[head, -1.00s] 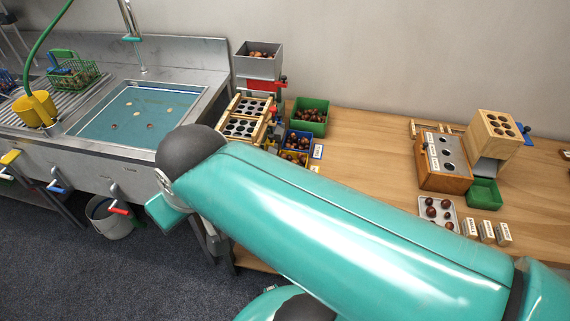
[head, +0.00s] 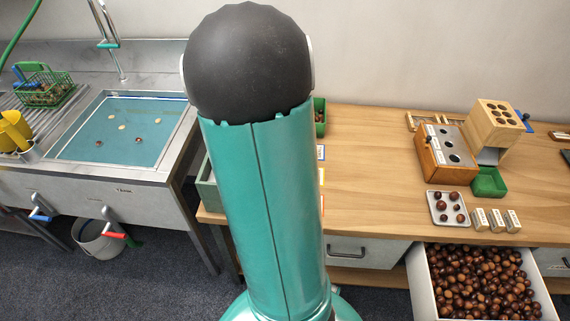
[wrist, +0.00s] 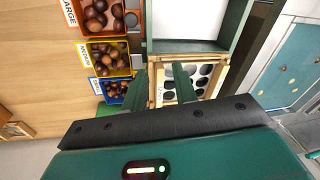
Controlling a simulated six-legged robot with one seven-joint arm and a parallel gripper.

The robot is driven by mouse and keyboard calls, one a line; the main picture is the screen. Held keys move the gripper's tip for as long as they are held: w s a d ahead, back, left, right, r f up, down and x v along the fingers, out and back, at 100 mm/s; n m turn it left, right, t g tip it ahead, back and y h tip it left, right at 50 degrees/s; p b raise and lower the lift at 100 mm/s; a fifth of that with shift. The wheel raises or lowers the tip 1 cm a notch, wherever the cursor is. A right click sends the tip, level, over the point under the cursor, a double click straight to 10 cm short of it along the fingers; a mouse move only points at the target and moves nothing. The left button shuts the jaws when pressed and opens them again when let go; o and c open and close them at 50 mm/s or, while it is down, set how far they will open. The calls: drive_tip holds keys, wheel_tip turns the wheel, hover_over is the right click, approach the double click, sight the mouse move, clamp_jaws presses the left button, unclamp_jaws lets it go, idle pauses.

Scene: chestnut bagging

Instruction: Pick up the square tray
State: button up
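A small square grey tray (head: 436,209) with several chestnuts on it lies on the right part of the wooden bench in the head view. My gripper (wrist: 160,72) shows in the wrist view with its two green fingers apart and nothing between them. It is over the sorting area, by a wooden frame with round holes (wrist: 158,92) and a green-sided box with a pale floor (wrist: 188,20). The square grey tray is not in the wrist view. In the head view my raised arm hides my gripper and much of the sorting area.
An open white drawer (head: 420,282) full of chestnuts juts out below the square tray. Several small labelled blocks (head: 495,220) and a green bin (head: 489,182) stand beside the tray. Coloured chestnut bins (wrist: 109,56) are left of my fingers. The bench middle (head: 370,170) is clear.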

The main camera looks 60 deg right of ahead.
drive_tip(key=s+d+f+m+g, duration=0.1)
drive_tip(key=s+d+f+m, duration=0.1)
drive_tip(key=s+d+f, duration=0.4)
drive_tip(key=s+d+f+m+g, duration=0.15)
drive_tip(key=s+d, duration=0.25)
drive_tip(key=d, duration=0.4)
drive_tip(key=shift+n+t, duration=0.25)
wheel_tip(320, 180, down, 9)
drive_tip(key=shift+s+r, duration=0.1)
drive_tip(key=shift+f, duration=3.05)
clamp_jaws()
